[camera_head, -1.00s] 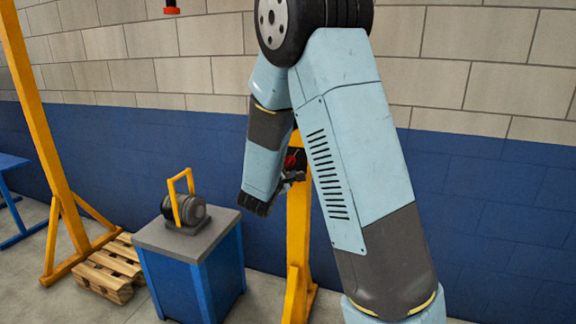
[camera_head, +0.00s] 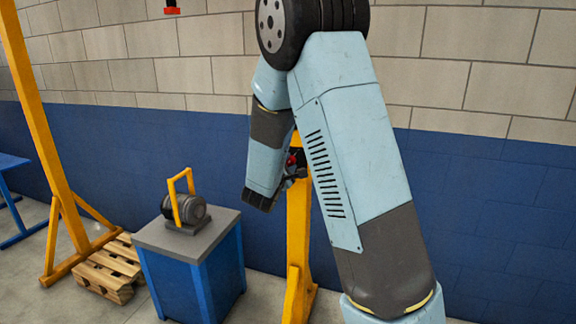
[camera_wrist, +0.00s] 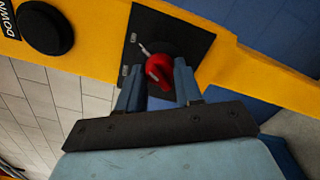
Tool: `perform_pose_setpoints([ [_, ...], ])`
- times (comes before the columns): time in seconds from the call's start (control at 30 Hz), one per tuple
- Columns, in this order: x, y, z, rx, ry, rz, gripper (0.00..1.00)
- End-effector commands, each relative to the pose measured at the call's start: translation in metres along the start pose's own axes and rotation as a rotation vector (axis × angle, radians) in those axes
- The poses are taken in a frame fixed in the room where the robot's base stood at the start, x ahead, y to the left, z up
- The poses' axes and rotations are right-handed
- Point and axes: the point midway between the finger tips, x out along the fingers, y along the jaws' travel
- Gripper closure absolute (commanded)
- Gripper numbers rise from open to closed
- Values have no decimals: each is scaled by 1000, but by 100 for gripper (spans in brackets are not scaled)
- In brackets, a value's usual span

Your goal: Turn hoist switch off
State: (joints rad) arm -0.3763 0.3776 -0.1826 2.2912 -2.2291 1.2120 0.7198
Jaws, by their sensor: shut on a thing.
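The plate bears small white markings, too blurred to read with certainty, and the knob is tilted in the wrist view. My gripper (camera_wrist: 158,84) is shut on the knob, one blue-grey finger on each side of it. In the head view the red knob (camera_head: 294,158) is a small spot beside my gripper (camera_head: 290,176), and my arm hides part of the post.
A black round button (camera_wrist: 45,28) beside a "DOWN" label sits on the yellow beam. A blue cabinet (camera_head: 215,272) with a grey top carries a motor-like hoist unit (camera_head: 188,208). A wooden pallet (camera_head: 108,270) and a yellow frame (camera_head: 40,130) stand at left.

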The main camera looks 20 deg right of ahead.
Motion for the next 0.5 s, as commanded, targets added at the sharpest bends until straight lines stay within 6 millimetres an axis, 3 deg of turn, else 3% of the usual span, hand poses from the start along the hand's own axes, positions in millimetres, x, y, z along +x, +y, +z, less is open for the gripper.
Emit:
perform_pose_setpoints([
  [0.13,0,-2,0,-2,0,-3,95],
  [0.5,0,-3,0,-65,1,-5,96],
])
